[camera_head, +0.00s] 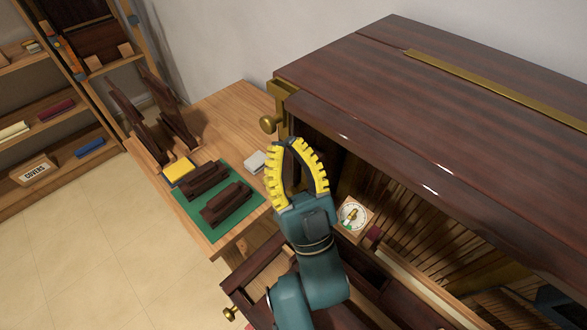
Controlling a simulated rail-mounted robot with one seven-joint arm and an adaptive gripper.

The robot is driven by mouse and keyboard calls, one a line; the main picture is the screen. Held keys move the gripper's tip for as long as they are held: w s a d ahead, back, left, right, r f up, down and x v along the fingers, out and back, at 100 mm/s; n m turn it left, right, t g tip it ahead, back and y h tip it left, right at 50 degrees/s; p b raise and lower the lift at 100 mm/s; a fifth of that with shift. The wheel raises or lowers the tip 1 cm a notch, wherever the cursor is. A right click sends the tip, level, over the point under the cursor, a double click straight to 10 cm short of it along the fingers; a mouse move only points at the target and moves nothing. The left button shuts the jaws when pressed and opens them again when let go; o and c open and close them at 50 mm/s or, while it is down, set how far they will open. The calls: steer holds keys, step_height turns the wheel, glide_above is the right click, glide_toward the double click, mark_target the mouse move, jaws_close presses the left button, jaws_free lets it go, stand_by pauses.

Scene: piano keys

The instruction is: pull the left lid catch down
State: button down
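The left lid catch is a brass bracket (282,96) with a round knob (268,124), at the front left corner of the dark wooden piano lid (400,100). My gripper (285,149), with yellow toothed fingers, is in the middle of the view, a little below and right of the knob. Its fingers are spread, with dark wood showing between them and no held object visible. The fingertips look apart from the knob, though the depth between them is hard to tell. My arm hides part of the piano's open front.
A wooden side table (228,110) at left holds a green mat (222,227) with dark wooden blocks, a yellow pad (178,170) and upright dark panels. A round dial (352,214) sits inside the piano's open front. Shelves stand far left; the floor is clear.

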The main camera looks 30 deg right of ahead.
steer(key=x, duration=0.3)
steer(key=shift+w+r, duration=0.2)
step_height(320, 180, down, 3)
steer(key=shift+f+b, duration=0.1)
steer(key=shift+b, duration=1.05)
glide_toward(279, 124)
steer(key=s, duration=0.1)
steer(key=s+a, duration=0.1)
steer(key=s, duration=0.1)
steer(key=s+a+f, duration=0.1)
steer(key=s, duration=0.1)
